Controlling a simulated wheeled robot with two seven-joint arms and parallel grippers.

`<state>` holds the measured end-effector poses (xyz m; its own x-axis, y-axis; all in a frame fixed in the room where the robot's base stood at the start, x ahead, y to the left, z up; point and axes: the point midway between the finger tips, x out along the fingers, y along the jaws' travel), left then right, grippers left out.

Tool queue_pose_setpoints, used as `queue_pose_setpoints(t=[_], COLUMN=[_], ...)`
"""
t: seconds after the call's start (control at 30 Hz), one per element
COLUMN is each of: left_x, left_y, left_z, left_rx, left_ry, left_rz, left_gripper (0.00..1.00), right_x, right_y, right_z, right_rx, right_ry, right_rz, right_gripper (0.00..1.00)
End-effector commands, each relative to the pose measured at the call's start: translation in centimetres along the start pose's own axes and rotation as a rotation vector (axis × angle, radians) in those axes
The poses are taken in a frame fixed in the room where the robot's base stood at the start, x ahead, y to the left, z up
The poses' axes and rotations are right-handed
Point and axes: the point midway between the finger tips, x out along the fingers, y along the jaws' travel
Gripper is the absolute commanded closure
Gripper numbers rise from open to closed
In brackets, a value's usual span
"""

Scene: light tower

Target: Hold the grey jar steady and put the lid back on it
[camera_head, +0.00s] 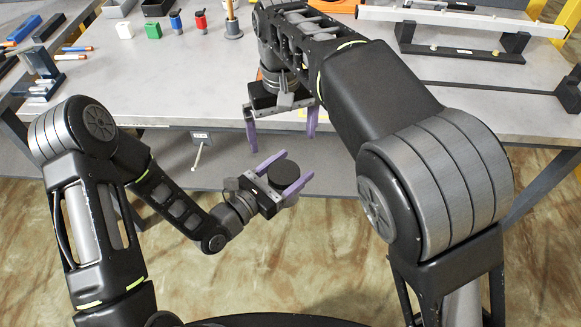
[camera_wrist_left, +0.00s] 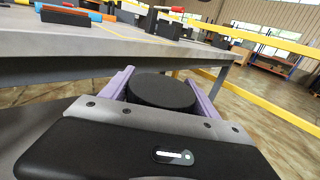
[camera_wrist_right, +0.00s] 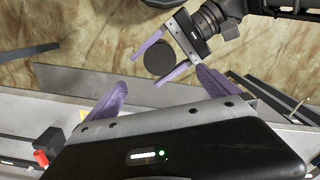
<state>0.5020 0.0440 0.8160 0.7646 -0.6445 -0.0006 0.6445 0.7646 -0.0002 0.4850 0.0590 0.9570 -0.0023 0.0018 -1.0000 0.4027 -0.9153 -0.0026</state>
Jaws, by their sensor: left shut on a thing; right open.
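A round thing with a flat, near-black top (camera_head: 284,176) sits between the purple fingers of my left gripper (camera_head: 299,163), in front of the table and above the floor. It looks like the jar; I cannot tell whether the dark top is its lid. It also shows in the left wrist view (camera_wrist_left: 162,91), upright between the fingers, and in the right wrist view (camera_wrist_right: 160,58). My left gripper is shut on it. My right gripper (camera_head: 282,142) is open and empty, at the table's front edge, just behind the left one. I make out no separate lid.
A long rail on a stand (camera_head: 460,20) is at the back right. The table's middle is mostly clear.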

Motion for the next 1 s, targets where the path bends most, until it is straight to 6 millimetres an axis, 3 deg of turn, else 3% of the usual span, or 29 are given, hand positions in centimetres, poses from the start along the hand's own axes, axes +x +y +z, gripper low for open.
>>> queue_pose_setpoints(t=[0.47, 0.63, 0.77, 0.87, 1.0], left_x=[0.0, 0.0, 0.0, 0.0, 0.0], left_y=[0.0, 0.0, 0.0, 0.0, 0.0], left_z=[0.1, 0.1, 0.1, 0.1, 0.1], left_rx=[0.001, 0.001, 0.001, 0.001, 0.001], left_ry=[-0.003, -0.003, -0.003, -0.003, -0.003], left_rz=[0.000, 0.000, 0.000, 0.000, 0.000], left_gripper=[1.00, 1.00, 1.00, 1.00, 1.00], right_x=[-0.6, 0.2, 1.7, 3.2, 7.2], right_y=[0.2, 1.9, 5.2, 8.9, 15.7], right_z=[0.0, -0.5, -1.1, -1.4, -0.5], right_rx=[-0.004, -0.062, -0.168, -0.274, -0.413], right_ry=[0.002, 0.036, 0.092, 0.146, 0.197], right_rz=[0.001, 0.013, 0.044, 0.090, 0.182], right_gripper=[0.00, 0.00, 0.00, 0.00, 0.00])
